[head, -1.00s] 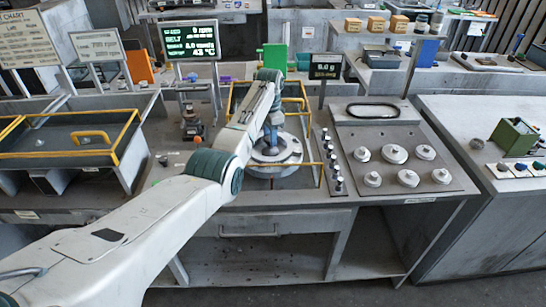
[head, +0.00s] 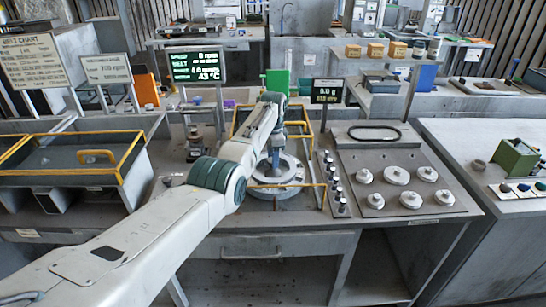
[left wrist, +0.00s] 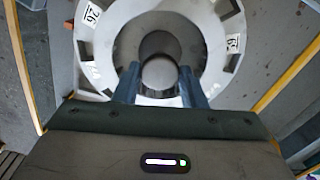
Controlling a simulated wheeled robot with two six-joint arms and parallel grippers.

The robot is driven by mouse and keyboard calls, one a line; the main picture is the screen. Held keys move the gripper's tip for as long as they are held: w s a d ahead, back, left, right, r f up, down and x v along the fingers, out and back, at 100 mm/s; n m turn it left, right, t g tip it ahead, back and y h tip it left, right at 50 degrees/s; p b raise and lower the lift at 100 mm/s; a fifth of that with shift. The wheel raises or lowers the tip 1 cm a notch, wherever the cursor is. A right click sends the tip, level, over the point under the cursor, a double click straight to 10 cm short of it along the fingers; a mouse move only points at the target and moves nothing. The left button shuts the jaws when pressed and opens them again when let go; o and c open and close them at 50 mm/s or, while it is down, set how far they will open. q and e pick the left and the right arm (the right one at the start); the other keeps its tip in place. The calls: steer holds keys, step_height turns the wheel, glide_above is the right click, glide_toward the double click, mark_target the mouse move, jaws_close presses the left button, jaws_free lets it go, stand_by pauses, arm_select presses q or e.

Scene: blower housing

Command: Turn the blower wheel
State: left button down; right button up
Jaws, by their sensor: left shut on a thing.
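The blower wheel is a pale grey ring with a dark centre (head: 291,189), lying flat in the yellow-railed housing at mid-table. In the left wrist view, numbered white labels show on the wheel's ring (left wrist: 215,25), "26" at left and "59"-like at right. My left gripper (head: 276,163) points down over the wheel's middle. In the left wrist view, its two blue fingers (left wrist: 159,84) stand either side of a round grey hub (left wrist: 160,70) and are shut on it. The finger contact is partly hidden in the head view. My right gripper is not in view.
Yellow rails (head: 310,127) surround the wheel closely. A row of small knobs (head: 334,185) and a plate with several round weights (head: 397,175) stand at right. A speed display (head: 195,66) is behind at left. A yellow-railed tray (head: 60,170) is farther left.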

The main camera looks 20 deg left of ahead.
arm_select(q)
steer(key=c, duration=0.9)
jaws_free()
step_height(320, 180, up, 11)
steer(key=b, duration=0.3)
steer(key=shift+f, duration=0.1)
